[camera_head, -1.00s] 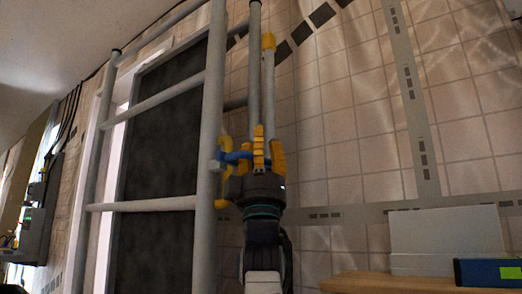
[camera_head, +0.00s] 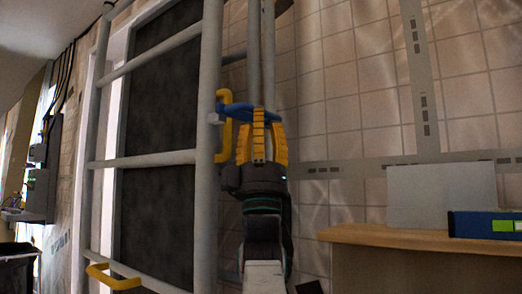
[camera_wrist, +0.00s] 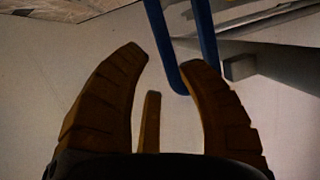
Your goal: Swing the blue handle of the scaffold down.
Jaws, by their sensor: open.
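The blue handle (camera_head: 237,110) sticks out to the right from the scaffold's grey upright (camera_head: 208,130), roughly level in the head view. My gripper (camera_head: 262,118) is open, with its yellow fingers pointing up at the handle's outer part. The fingertips overlap the handle in the head view. In the wrist view the blue handle (camera_wrist: 183,75) is a U-shaped bar whose bend lies between the fingertips of my gripper (camera_wrist: 170,65), closer to the right finger. Whether the fingers touch it, I cannot tell.
A yellow handle (camera_head: 225,128) is on the scaffold upright just left of my gripper. Another yellow handle (camera_head: 110,277) is low at the left. A wooden shelf (camera_head: 420,237) at the right carries a white panel (camera_head: 441,197) and a blue box (camera_head: 485,225).

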